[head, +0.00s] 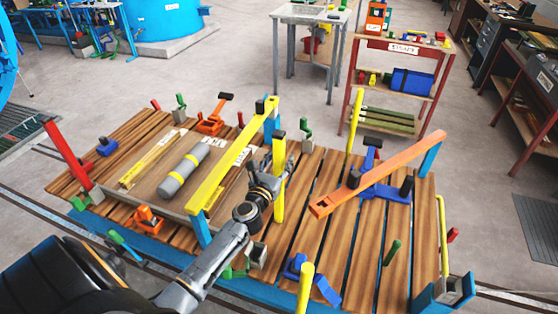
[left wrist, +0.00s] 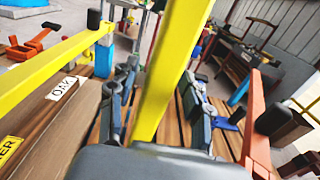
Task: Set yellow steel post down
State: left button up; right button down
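The yellow steel post (head: 279,178) stands upright over the wooden slatted table, just right of the long yellow beam. My left gripper (head: 272,182) reaches it from the lower left. In the left wrist view the yellow post (left wrist: 172,70) runs up between the two fingers of my left gripper (left wrist: 160,95), and the fingers close in on both its sides. The post's lower end is near the slats in the head view; I cannot tell whether it touches them. My right gripper is in neither view.
The yellow beam (head: 232,157) rests on blue posts to the left, over a board with a grey cylinder (head: 185,170). An orange beam (head: 380,172) and a blue clamp (head: 371,150) are to the right. Bare slats (head: 300,215) lie between them. Another yellow post (head: 305,288) stands near the front edge.

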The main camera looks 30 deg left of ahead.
pick_arm(q)
jog(key=shift+s+r, duration=0.1)
jog(key=shift+r, duration=0.1)
jog(key=v, duration=1.2)
jog(key=shift+b, duration=0.45)
jog(key=shift+f, duration=0.2)
